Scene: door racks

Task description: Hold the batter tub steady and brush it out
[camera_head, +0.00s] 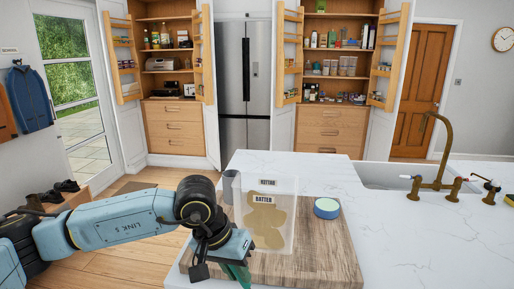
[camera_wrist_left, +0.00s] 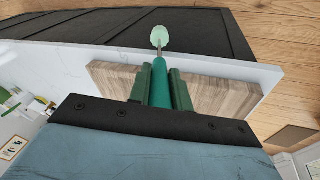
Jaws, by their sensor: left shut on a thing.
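The batter tub (camera_head: 285,188) is a clear, see-through box labelled "BATTER", with tan batter patches on its walls. It stands upright on a wooden board (camera_head: 330,262) in the head view. My left gripper (camera_head: 238,272) is in front of the tub's lower left, low in the picture. In the left wrist view, its green fingers (camera_wrist_left: 161,90) are shut on the green handle of a brush (camera_wrist_left: 160,38) with a pale round bristle head. The bristle head is outside the tub, past the counter's edge. My right gripper is not in view, and nothing is seen holding the tub.
A round blue pad with a pale green top (camera_head: 327,207) lies right of the tub. A grey cup (camera_head: 230,187) stands at its back left. A sink (camera_head: 385,176) with a brass tap (camera_head: 437,160) is at the back right. The white counter (camera_head: 420,235) is clear on the right.

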